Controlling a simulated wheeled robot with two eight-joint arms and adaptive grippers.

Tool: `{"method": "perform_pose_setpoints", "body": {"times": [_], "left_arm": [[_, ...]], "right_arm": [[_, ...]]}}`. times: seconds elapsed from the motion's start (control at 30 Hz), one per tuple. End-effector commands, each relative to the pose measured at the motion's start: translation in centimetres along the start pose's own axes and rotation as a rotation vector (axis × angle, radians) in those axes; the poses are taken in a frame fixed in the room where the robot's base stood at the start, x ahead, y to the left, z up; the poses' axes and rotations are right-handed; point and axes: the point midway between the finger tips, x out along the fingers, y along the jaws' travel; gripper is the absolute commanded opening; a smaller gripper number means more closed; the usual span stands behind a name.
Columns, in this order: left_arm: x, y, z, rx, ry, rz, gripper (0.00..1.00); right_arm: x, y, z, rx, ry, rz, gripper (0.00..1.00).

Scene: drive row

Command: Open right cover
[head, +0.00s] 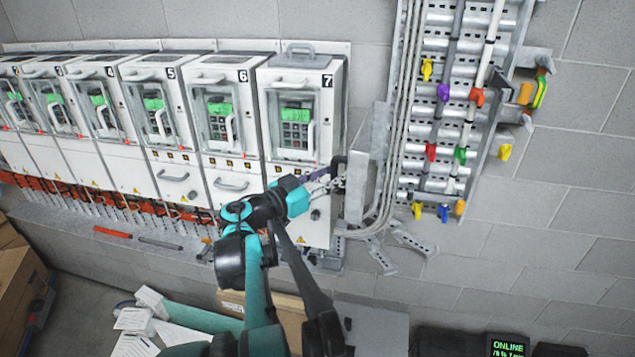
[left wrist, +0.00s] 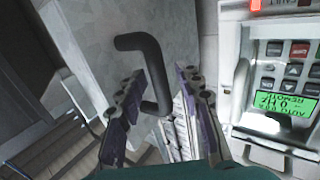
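A grey metal cover (head: 361,183) stands on the wall just right of drive cabinet 7. It fills the upper middle of the left wrist view (left wrist: 95,45) as a pale grey panel. Its black bent handle (head: 338,165) faces the cabinet side; it also shows in the left wrist view (left wrist: 150,62). My left gripper (head: 330,180) is at the handle, in front of the cover. Its two fingers (left wrist: 160,82) are apart, with the handle's lower part between them, nearer the left finger. Whether they touch it is unclear. My right gripper is not in view.
Cabinet 7 (head: 317,82), with keypad and green display, stands close to the left of my gripper. Grey pipes (head: 396,130) and a cable ladder with coloured clips (head: 466,100) run just right of the cover. Bare block wall (head: 560,230) lies further right.

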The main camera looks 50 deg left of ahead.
Motion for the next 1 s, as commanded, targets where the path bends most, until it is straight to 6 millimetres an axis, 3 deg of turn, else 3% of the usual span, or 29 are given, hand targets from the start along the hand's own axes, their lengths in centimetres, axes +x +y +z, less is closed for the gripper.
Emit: {"method": "perform_pose_setpoints", "body": {"times": [0.3,0.5,0.7,1.0], "left_arm": [[-6.7,-0.1,0.0,0.0,0.001,-0.007,0.35],[-10.1,-0.1,0.0,0.0,0.001,-0.005,0.35],[-11.5,0.0,0.0,0.0,0.001,-0.001,0.35],[-11.6,0.0,0.0,0.0,0.001,0.0,0.35]], "right_arm": [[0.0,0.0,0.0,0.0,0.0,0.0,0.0],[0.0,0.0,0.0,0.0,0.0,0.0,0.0],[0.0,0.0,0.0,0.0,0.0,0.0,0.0],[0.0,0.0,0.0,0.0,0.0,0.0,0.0]]}}
